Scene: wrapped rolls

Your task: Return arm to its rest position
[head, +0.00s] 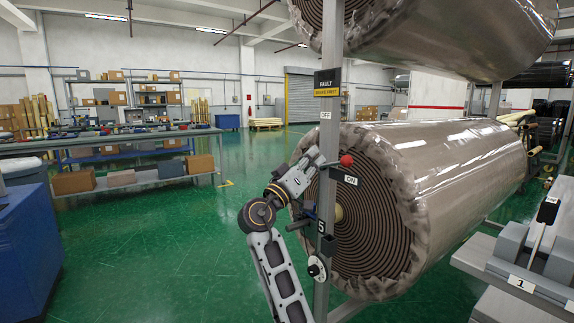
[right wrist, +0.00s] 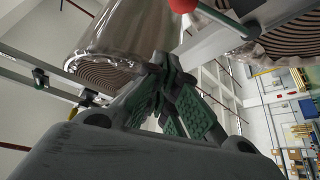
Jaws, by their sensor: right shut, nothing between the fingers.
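My right arm rises from the bottom of the head view, and its gripper (head: 314,160) is beside the grey rack post (head: 328,110), just left of a lever with a red knob (head: 346,160). In the right wrist view the gripper's green-padded fingers (right wrist: 170,68) meet at their tips and hold nothing. The red knob also shows at the top edge of that view (right wrist: 183,4), apart from the fingers. The lever is at the ON label (head: 350,180), below the OFF label (head: 326,115). My left gripper is not in view.
A large wrapped roll (head: 455,165) lies behind the post, with another roll (head: 450,35) above it. A dial (head: 316,267) sits low on the post. A blue cabinet (head: 30,240) stands at the left. Green floor (head: 150,240) is clear left of my arm.

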